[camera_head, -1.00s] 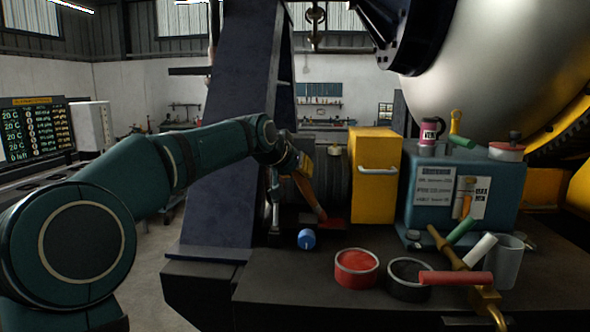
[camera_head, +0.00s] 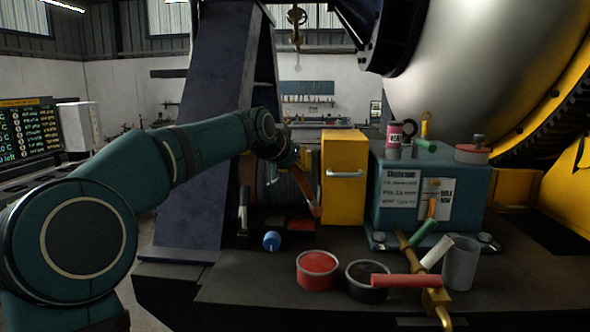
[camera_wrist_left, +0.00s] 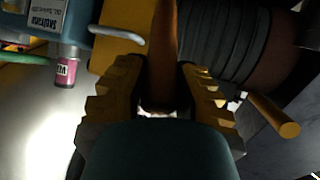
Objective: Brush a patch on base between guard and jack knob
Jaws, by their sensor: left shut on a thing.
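My left gripper (camera_head: 300,165) is shut on a brush (camera_head: 309,192) with an orange-brown handle; the handle also shows between the jaws in the left wrist view (camera_wrist_left: 163,55). The brush slants down, its lower end beside the yellow guard (camera_head: 343,182) near a red patch (camera_head: 300,225) on the dark base (camera_head: 240,275). I cannot tell whether its tip touches the base. A blue knob (camera_head: 272,241), perhaps the jack knob, sits left of and nearer than the red patch. The guard's handle shows in the left wrist view (camera_wrist_left: 118,34). My right gripper is out of view.
A red-filled tin (camera_head: 317,270) and a dark tin (camera_head: 367,281) stand in front. A teal box (camera_head: 400,215) and a slanted blue column (camera_head: 195,150) flank the spot.

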